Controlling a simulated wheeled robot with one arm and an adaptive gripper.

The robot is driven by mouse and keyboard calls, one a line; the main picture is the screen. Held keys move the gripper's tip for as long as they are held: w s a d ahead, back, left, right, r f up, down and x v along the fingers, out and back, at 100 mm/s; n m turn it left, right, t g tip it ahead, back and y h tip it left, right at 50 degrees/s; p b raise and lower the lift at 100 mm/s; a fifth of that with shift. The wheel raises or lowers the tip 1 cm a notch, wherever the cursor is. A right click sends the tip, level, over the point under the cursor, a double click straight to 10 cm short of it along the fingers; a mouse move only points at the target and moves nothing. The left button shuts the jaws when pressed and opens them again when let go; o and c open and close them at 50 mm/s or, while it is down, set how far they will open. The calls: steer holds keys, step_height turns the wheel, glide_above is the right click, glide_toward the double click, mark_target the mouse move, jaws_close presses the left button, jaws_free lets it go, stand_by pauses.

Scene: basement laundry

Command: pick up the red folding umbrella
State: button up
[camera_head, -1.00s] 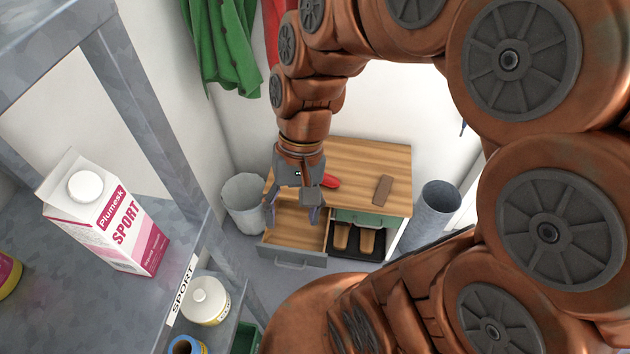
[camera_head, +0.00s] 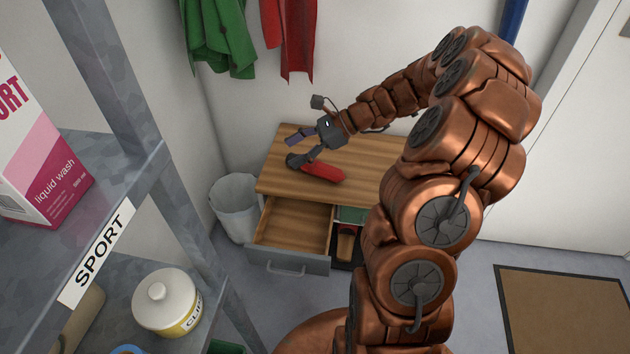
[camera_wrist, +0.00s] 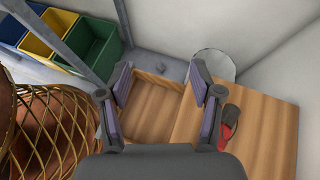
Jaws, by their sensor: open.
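The red folding umbrella (camera_head: 323,173) lies on the wooden top of the low cabinet (camera_head: 285,182), behind the open drawer. My gripper (camera_head: 294,150) is open and empty, over the cabinet top close to the umbrella's left end; in the head view one finger overlaps that end. In the wrist view the umbrella (camera_wrist: 228,132), with a dark end, lies just right of the right finger, outside the jaws. Between the fingers (camera_wrist: 158,82) there is only the drawer area. I cannot tell whether the finger touches the umbrella.
The open drawer (camera_head: 288,262) looks empty. A pale bin (camera_head: 236,212) stands left of the cabinet. A metal shelf (camera_head: 105,160) with a carton (camera_head: 45,170) and white tub (camera_head: 165,300) fills the left. Green (camera_head: 222,40) and red (camera_head: 290,35) cloths hang above. A mat (camera_head: 570,310) lies right.

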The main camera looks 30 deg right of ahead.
steer(key=w+d+f+m+t+b, duration=0.2)
steer(key=d+f+m+b, duration=0.15)
steer(key=d+f, duration=0.45)
steer(key=m+t+h+b, duration=0.2)
steer(key=m+t+b, duration=0.1)
steer(key=m, duration=0.3)
glide_toward(325, 169)
steer(key=w+f, duration=0.2)
steer(key=shift+w+a+f, duration=0.25)
steer(key=shift+a+f, duration=0.1)
steer(key=shift+f, duration=0.05)
steer(key=shift+w+f+t+b, duration=0.15)
steer(key=shift+f+t+b, duration=0.05)
steer(key=shift+t+b, duration=0.1)
steer(key=b+x, duration=0.3)
steer(key=x, duration=0.4)
steer(key=shift+w+a, duration=0.1)
steer(key=shift+a, duration=0.1)
steer(key=shift+r, duration=0.1)
steer(key=shift+c, duration=0.2)
